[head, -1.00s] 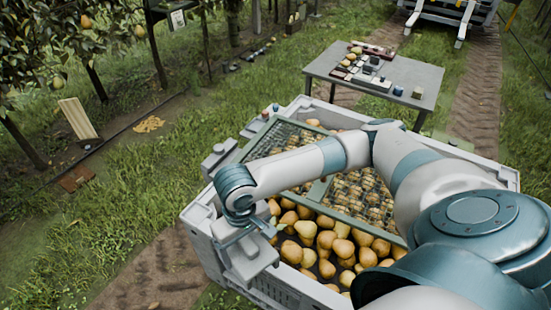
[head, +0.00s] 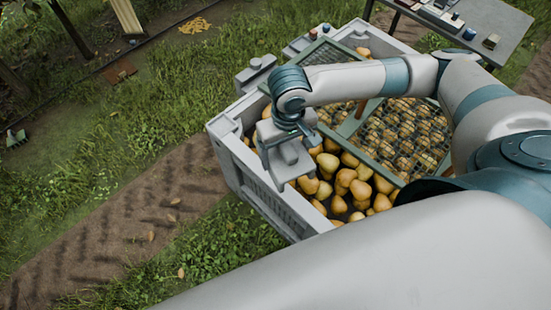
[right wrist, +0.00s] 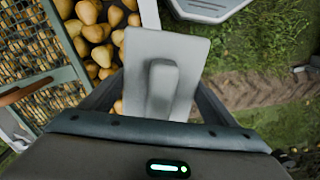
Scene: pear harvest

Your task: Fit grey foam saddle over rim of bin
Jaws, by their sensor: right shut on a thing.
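The grey foam saddle (head: 287,160) is a pale block with a flat plate and a raised grip. My right gripper (head: 303,128) is shut on it, at the near left side of the bin (head: 227,127). In the head view the saddle overlaps the near rim. In the right wrist view the saddle (right wrist: 185,50) hides part of the pale bin rim (right wrist: 148,12), with pears on one side and grass on the other. Its underside is hidden, so I cannot tell whether it touches or straddles the rim. My left gripper is not in view.
Pears (head: 345,180) fill the bin. A green-framed mesh lid (head: 385,150) covers part of it, beneath my right arm. A grey table (head: 490,35) with small items stands behind. Grass and a dirt track (head: 130,225) lie open at the left.

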